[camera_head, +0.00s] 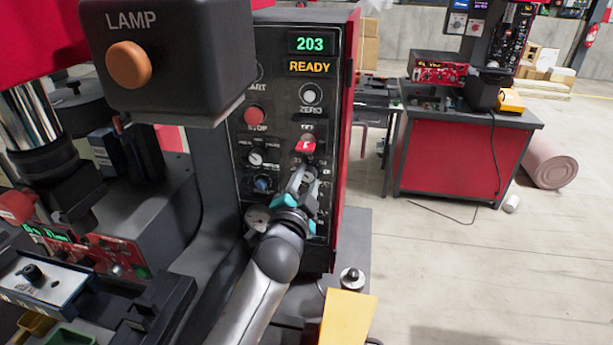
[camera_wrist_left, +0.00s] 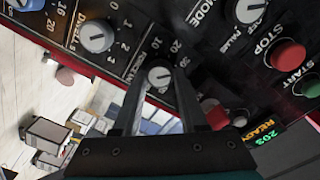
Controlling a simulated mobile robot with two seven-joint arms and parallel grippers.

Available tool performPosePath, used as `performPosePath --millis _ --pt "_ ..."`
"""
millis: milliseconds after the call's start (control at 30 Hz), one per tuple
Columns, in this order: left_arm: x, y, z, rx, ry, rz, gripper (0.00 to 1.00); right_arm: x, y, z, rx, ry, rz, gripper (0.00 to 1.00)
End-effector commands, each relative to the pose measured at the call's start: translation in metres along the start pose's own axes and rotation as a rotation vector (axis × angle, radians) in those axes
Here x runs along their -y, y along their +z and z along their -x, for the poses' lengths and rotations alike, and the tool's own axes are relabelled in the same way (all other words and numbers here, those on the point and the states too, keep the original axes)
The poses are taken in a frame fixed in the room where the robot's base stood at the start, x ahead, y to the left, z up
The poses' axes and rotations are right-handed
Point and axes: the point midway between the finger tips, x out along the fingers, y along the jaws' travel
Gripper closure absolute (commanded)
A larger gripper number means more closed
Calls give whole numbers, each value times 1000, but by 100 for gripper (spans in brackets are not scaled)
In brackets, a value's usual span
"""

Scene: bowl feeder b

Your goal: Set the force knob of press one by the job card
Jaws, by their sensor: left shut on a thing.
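The press control panel (camera_head: 285,90) is black in a red housing, with a green 203 and an amber READY display. My left gripper (camera_head: 304,178) reaches its lower right part and hides the knob there. In the left wrist view, my left gripper's fingers (camera_wrist_left: 159,84) are shut on a small grey knob (camera_wrist_left: 160,75) with a scale showing 10, 20 and 30. No readable job card is in view. My right gripper is out of view.
A red button (camera_head: 305,147) is just above my left gripper; a red STOP button (camera_head: 255,115) is further left. A black LAMP box (camera_head: 165,60) hangs in front of the panel's upper left. A yellow plate (camera_head: 348,318) stands below right. Open floor lies right.

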Motion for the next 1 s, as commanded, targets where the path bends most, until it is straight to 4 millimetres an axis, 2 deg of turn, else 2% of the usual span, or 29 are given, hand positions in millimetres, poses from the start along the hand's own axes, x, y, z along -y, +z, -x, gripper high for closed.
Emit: performPosePath --millis 600,633,867,1000 --pt "0 0 0 1 0 -44 100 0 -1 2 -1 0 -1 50" --pt "0 0 0 1 0 -44 55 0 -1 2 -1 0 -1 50" --pt "0 0 0 1 0 -43 29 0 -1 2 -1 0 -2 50" --pt "0 0 0 1 0 -43 28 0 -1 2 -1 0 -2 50"
